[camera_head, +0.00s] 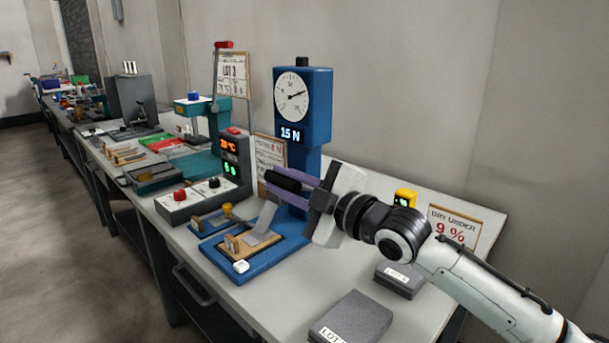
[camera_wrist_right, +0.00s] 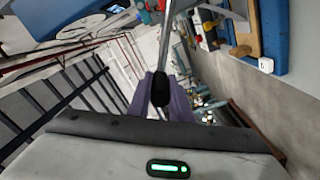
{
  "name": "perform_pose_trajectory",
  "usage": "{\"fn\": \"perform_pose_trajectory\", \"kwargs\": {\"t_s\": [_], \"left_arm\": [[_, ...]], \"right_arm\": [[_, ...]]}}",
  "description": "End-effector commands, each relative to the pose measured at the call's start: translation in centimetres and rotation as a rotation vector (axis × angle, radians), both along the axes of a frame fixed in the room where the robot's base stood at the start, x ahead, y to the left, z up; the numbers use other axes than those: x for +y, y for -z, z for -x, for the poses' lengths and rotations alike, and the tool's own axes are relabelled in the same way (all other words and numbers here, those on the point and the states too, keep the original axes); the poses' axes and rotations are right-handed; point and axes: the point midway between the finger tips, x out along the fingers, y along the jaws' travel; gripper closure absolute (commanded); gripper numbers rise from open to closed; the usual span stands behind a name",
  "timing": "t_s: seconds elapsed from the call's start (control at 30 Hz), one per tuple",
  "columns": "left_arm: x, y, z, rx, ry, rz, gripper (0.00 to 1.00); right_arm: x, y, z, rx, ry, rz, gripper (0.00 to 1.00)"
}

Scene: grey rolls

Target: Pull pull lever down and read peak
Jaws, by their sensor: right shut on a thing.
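The blue tester (camera_head: 303,152) stands on the bench with a round white dial (camera_head: 292,97), whose needle points right and slightly up. Its display (camera_head: 292,134) reads 15 N. My right gripper (camera_head: 284,187) is shut on the black grip of the pull lever (camera_head: 283,181), in front of the tester column. In the right wrist view the lever grip (camera_wrist_right: 161,90) sits between the purple fingers, with a metal rod running up from it. A grey strip (camera_head: 263,222) rises from a wooden clamp (camera_head: 243,243) on the blue base. The left gripper is out of view.
A control box with red and green readouts (camera_head: 230,155) stands left of the tester. Grey blocks labelled LOT (camera_head: 352,317) lie at the front and right. A yellow meter (camera_head: 405,197) and a DRY UNDER 9 % sign (camera_head: 452,227) stand behind my right arm.

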Motion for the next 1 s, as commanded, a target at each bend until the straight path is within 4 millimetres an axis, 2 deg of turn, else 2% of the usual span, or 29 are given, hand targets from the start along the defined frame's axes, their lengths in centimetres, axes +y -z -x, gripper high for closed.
{"fn": "perform_pose_trajectory", "kwargs": {"t_s": [0.03,0.2,0.6,0.63,0.7,1.0], "left_arm": [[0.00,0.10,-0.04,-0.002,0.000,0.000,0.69],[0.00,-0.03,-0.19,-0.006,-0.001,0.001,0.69],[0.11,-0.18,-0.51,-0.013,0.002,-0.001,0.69],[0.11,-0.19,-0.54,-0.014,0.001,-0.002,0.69],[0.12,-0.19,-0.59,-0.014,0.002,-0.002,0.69],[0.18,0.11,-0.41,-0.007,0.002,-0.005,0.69]], "right_arm": [[0.58,0.60,0.25,0.000,-0.009,0.006,1.00],[1.15,0.99,0.35,-0.017,-0.015,0.022,1.00],[1.26,1.29,0.39,-0.020,-0.016,0.030,1.00],[1.26,1.31,0.39,-0.020,-0.016,0.030,0.76],[1.23,1.29,0.37,-0.019,-0.016,0.030,0.65],[1.10,0.78,0.25,-0.024,-0.013,0.026,0.63]]}}
